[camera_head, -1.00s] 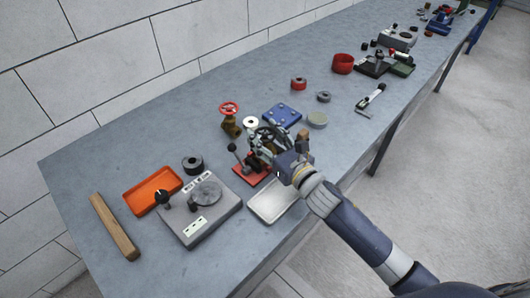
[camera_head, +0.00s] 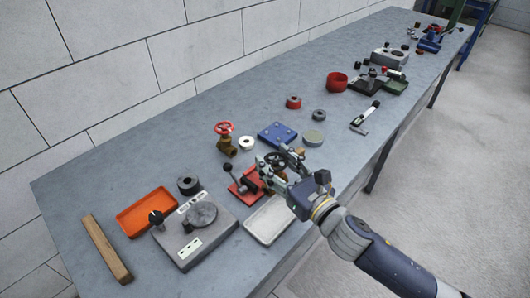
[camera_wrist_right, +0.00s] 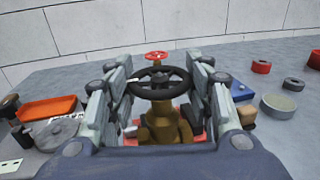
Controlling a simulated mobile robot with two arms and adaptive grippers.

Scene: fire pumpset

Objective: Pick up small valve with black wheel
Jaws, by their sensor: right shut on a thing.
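The small valve with a black wheel is between the fingers of my right gripper (camera_head: 283,170). In the right wrist view its black wheel (camera_wrist_right: 160,82) and brass body (camera_wrist_right: 165,122) show between the two fingers, which close on it from both sides. In the head view the fingers hide most of it, and only part of the black wheel (camera_head: 271,158) shows. I cannot tell whether the valve is clear of the table. A brass valve with a red wheel (camera_head: 225,138) stands farther back. My left gripper is not in view.
A red-based device with a lever (camera_head: 244,183) is just left of my right gripper. A white tray (camera_head: 268,220) lies in front, a blue plate (camera_head: 277,134) behind. The grey device (camera_head: 196,231) and orange tray (camera_head: 147,211) are at left. The grey table (camera_head: 110,178) is clear toward the wall.

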